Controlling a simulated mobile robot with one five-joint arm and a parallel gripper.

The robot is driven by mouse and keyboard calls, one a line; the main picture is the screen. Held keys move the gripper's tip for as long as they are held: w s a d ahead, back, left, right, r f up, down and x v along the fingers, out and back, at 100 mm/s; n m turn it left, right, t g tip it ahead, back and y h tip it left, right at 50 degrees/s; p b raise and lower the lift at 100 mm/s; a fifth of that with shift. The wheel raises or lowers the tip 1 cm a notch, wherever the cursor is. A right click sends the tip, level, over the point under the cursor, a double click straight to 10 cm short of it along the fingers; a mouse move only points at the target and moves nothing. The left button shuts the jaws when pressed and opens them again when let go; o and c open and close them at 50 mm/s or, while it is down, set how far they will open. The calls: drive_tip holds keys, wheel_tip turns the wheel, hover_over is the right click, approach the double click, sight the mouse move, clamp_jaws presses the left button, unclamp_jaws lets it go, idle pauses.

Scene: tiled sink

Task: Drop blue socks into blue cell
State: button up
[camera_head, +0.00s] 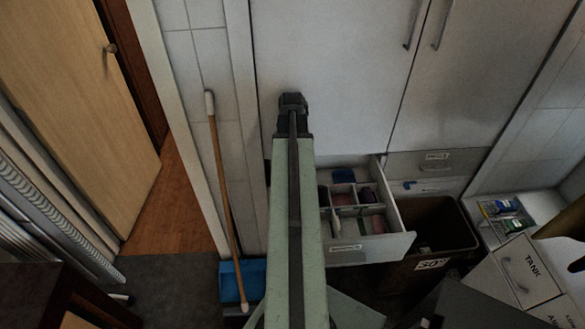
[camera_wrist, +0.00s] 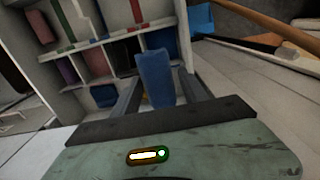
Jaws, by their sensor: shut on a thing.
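My gripper (camera_wrist: 158,88) is shut on blue socks (camera_wrist: 153,72), a rolled blue bundle held upright between its two dark fingers. In the wrist view the open drawer (camera_wrist: 84,47) with white dividers lies beyond and to the left of the fingers. Its cells carry coloured edge strips, some red and green, and a dark blue area shows just behind the held socks. I cannot tell whether the socks are over that cell. In the head view the drawer (camera_head: 350,252) is pulled out right of my arm; the gripper's fingertips are hidden there.
Other cells hold red and blue bundles, including a blue one (camera_wrist: 103,95). A brown bin (camera_head: 437,235) stands right of the drawer. A blue dustpan (camera_head: 243,279) and a broom stick (camera_head: 221,170) stand to the left. White cabinet doors (camera_head: 335,70) rise behind.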

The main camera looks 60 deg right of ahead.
wheel_tip(320, 180, down, 6)
drive_tip(key=b, duration=0.5)
drive_tip(key=shift+r, duration=0.1)
drive_tip(key=o, duration=1.4)
drive_tip(key=shift+o, duration=0.2)
wheel_tip(320, 180, up, 8)
drive_tip(key=p, duration=0.7)
drive_tip(key=shift+p, duration=0.35)
